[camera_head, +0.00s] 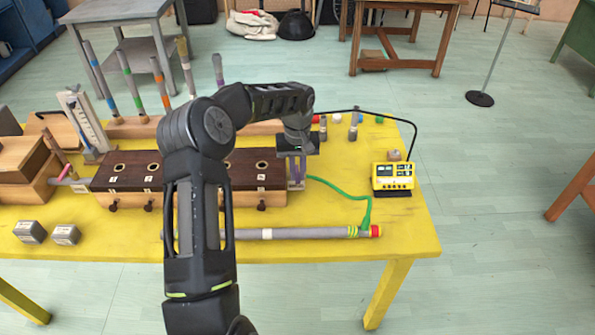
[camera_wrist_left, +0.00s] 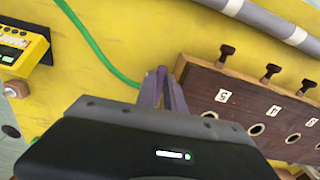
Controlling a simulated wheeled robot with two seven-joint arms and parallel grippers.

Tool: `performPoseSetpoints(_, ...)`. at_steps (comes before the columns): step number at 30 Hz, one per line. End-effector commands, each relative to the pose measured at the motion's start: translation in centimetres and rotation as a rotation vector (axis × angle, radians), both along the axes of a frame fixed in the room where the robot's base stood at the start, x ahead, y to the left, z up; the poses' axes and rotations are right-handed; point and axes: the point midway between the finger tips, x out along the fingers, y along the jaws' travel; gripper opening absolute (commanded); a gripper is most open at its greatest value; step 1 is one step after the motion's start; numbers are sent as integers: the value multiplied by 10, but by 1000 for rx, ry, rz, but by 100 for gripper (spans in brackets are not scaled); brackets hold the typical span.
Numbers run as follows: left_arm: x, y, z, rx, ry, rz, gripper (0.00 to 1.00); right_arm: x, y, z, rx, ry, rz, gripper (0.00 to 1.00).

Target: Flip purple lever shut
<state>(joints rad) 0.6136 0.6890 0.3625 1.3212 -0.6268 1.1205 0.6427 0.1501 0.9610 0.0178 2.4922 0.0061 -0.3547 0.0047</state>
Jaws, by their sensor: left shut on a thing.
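A wooden box (camera_head: 133,172) with a dark top, round holes and small white labels lies on the yellow table. It also shows in the wrist view (camera_wrist_left: 270,105), with dark pegs along its side. The purple lever (camera_head: 297,172) is at the box's right end in the head view. In the wrist view its purple part (camera_wrist_left: 162,73) stands just past the gripper body. My left gripper (camera_head: 296,155) reaches down over this end and is shut on the lever. The gripper body hides much of the contact. My right gripper is not in view.
A grey tube (camera_head: 290,233) with a red end lies along the table's front. A green cord (camera_head: 345,190) runs from it toward the box end. A yellow device (camera_head: 392,178) stands at right. Two grey blocks (camera_head: 65,235) sit front left. Upright coloured rods (camera_head: 131,82) stand behind.

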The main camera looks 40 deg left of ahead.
Motion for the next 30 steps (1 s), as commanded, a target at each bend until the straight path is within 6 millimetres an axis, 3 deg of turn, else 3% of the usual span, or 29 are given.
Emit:
performPoseSetpoints(23, -2, 3, 1, -1, -1, -84, 0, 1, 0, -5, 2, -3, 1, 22)
performPoseSetpoints(24, -2, 3, 1, -1, -1, -84, 16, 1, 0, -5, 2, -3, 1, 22)
performPoseSetpoints(27, -2, 3, 0, 0, 0, -84, 22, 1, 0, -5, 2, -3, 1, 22)
performPoseSetpoints(30, -2, 3, 0, 0, 0, -83, 22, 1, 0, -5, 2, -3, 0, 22)
